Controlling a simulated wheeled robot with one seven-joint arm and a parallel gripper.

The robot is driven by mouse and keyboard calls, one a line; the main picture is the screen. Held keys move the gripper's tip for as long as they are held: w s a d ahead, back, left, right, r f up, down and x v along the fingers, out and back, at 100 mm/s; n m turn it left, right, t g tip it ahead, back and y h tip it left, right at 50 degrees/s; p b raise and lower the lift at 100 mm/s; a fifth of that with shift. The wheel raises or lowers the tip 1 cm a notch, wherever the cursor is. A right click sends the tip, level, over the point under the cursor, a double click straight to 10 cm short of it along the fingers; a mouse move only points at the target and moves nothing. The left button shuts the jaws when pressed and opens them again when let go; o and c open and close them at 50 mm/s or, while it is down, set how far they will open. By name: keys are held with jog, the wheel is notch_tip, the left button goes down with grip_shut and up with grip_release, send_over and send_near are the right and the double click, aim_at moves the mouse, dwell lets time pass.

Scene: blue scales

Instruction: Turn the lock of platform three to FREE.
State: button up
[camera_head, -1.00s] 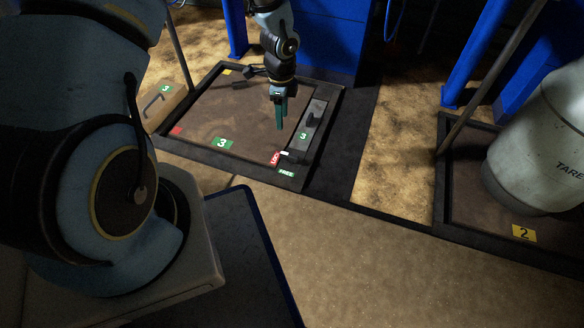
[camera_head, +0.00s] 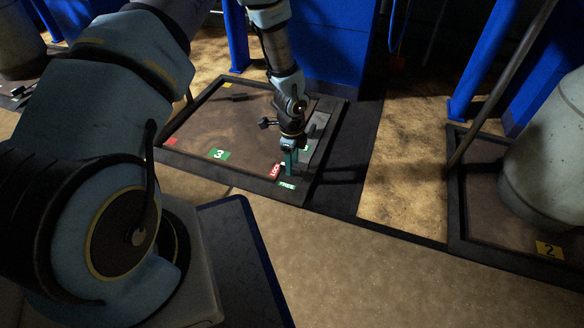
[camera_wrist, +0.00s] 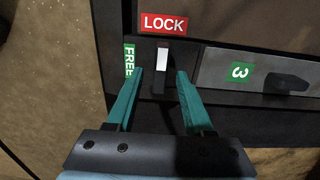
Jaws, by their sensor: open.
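Platform three (camera_head: 190,135) is a dark framed plate with a green 3 label (camera_head: 219,154). At its near right corner are a red LOCK label (camera_head: 275,171) and a green FREE label (camera_head: 286,185). In the wrist view the lock lever (camera_wrist: 162,58), dark with a white tip, points at the red LOCK label (camera_wrist: 164,23). The green FREE label (camera_wrist: 129,60) is to its left, partly behind a finger. My gripper (camera_wrist: 160,72) is open, with one teal finger on each side of the lever; contact is not visible. In the head view my gripper (camera_head: 289,162) hides the lever.
A grey strip (camera_wrist: 255,72) with a green 3 and a dark knob (camera_wrist: 287,84) lies right of the lever. In the head view a pale cylinder (camera_head: 550,150) stands on platform two (camera_head: 480,225) at right. Blue posts (camera_head: 490,60) rise behind. The floor in front is clear.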

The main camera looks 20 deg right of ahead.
jog(key=shift+f, duration=0.25)
grip_shut()
dwell(0.3)
